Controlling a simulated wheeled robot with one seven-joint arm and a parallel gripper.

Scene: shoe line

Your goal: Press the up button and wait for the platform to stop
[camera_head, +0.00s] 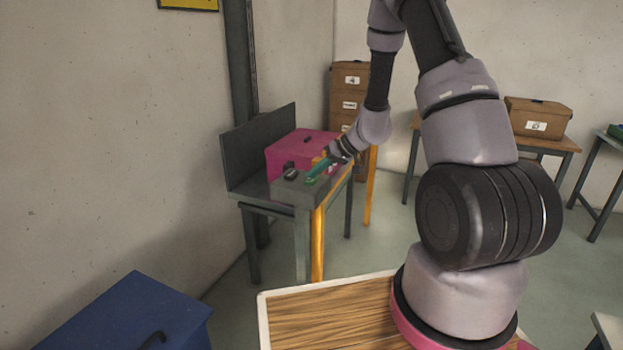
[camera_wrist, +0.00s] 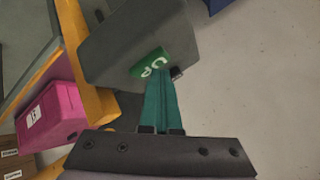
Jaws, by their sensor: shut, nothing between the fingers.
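The green button marked UP (camera_wrist: 148,64) sits on a grey control box (camera_wrist: 125,35) in the wrist view. The box also shows in the head view (camera_head: 295,193), at the platform's near corner. My gripper (camera_wrist: 165,74) has its teal fingers together, with the tips at the button's edge and overlapping it in the picture; I cannot tell whether they touch or press it. In the head view my gripper (camera_head: 316,174) is over the box. The grey platform (camera_head: 248,190) has an upright back panel and carries a pink box (camera_head: 297,152).
Yellow posts (camera_head: 318,245) stand at the platform's near side. A dark post (camera_head: 240,70) rises behind it. A blue cabinet (camera_head: 130,315) is at lower left. Brown boxes (camera_head: 350,78) are stacked behind, and another brown box (camera_head: 538,118) sits on a table at right.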

